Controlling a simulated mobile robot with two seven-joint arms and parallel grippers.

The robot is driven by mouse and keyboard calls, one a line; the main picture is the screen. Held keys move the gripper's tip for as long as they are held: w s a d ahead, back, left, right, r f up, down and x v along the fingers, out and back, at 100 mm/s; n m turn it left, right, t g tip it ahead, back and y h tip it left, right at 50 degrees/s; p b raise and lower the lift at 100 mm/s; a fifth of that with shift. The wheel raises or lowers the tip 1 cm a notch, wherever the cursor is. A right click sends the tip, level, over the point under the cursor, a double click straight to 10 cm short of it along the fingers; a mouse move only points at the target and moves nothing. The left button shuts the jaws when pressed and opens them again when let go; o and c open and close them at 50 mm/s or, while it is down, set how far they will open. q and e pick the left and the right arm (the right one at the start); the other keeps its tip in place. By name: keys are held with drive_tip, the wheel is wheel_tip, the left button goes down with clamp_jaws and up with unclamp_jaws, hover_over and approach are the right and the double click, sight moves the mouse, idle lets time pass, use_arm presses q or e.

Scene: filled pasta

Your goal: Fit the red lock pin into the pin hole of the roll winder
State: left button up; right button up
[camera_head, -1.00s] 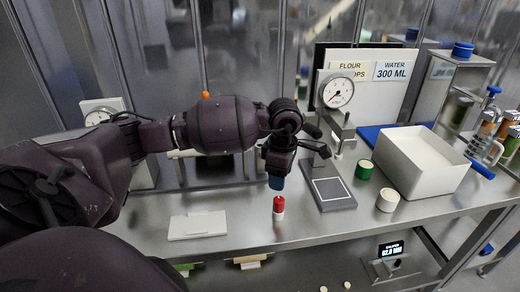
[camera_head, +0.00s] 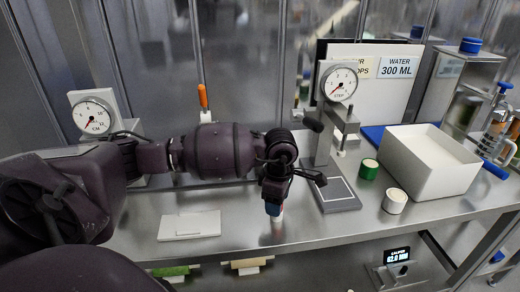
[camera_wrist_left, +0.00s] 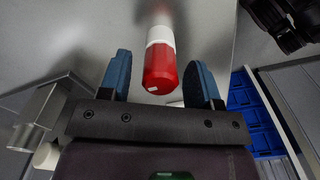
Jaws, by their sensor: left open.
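A red-and-white cylinder, which seems to be the red lock pin (camera_wrist_left: 160,68), lies between the fingertips in the left wrist view, with gaps on both sides. In the head view it stands on the steel counter, mostly hidden by the gripper. My left gripper (camera_head: 273,208) is open, its blue fingertips down around the cylinder's top; it also shows in the left wrist view (camera_wrist_left: 161,82). I cannot tell for sure which apparatus is the roll winder. A dial marked CM (camera_head: 95,116) stands at the back left, partly behind my arm. My right gripper is not in view.
A dial stand (camera_head: 338,85) with a grey base plate (camera_head: 336,194) stands right of the gripper. A white bin (camera_head: 430,175), a green-sided round container (camera_head: 368,170) and a white one (camera_head: 395,201) are further right. A flat white block (camera_head: 189,226) lies left on the counter.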

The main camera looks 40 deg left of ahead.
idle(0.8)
use_arm(q)
drive_tip(key=c, duration=0.9)
drive_tip(key=shift+r, duration=0.15)
drive_tip(key=shift+r, duration=0.4)
idle(0.7)
drive_tip(key=shift+r+p, duration=0.25)
drive_tip(key=shift+p, duration=0.05)
